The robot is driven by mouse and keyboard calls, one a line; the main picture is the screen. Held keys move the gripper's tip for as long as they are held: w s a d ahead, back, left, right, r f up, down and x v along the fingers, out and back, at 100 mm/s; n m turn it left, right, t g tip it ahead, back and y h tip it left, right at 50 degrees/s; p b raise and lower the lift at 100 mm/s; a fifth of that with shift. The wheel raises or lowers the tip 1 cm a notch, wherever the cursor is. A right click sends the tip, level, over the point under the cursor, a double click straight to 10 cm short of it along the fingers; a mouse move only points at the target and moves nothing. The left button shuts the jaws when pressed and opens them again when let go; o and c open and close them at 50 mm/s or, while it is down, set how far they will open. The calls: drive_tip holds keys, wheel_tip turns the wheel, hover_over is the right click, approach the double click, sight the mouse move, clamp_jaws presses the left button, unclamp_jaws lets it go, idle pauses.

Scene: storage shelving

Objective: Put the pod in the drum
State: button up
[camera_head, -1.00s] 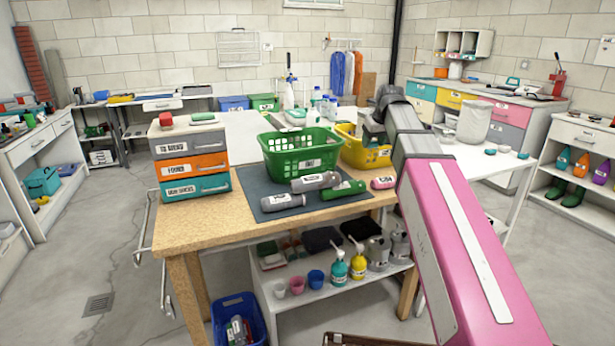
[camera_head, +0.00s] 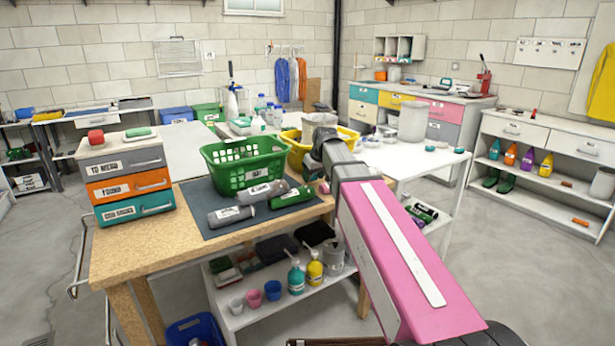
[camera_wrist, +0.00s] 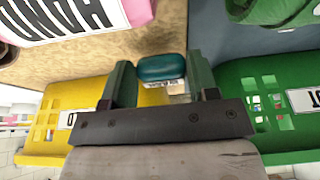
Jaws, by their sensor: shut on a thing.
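A dark teal pod (camera_wrist: 162,67) with a small pale label sits between the two fingers of my gripper (camera_wrist: 162,82) in the wrist view. My gripper is shut on it, above the edge of the wooden bench. In the head view my pink and grey arm hides the fingers and the held pod. The drum seems to be the pale grey, open-topped cylinder (camera_head: 413,122) on the white table to the right of my arm. My gripper is well apart from it. Several small teal and pale pods (camera_head: 418,210) lie around the drum on that table.
A green basket (camera_head: 222,170) and a yellow basket (camera_head: 293,150) stand by the bench mat. Grey and green bottles (camera_head: 291,197) lie in front. A drawer stack (camera_head: 127,190) stands at left. A pink labelled item (camera_wrist: 75,18) is close below my gripper. Right floor is clear.

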drive_tip(key=shift+w+a+f, duration=0.1)
drive_tip(key=shift+w+f, duration=0.1)
drive_tip(key=shift+w, duration=0.05)
drive_tip(key=w+a, duration=0.2)
drive_tip(key=w, duration=0.1)
drive_tip(key=shift+w, duration=0.15)
drive_tip(key=shift+f, duration=0.5)
drive_tip(key=shift+s+d+f, duration=0.1)
drive_tip(key=shift+s, duration=0.1)
drive_tip(key=shift+f, duration=0.15)
drive_tip(key=o, duration=1)
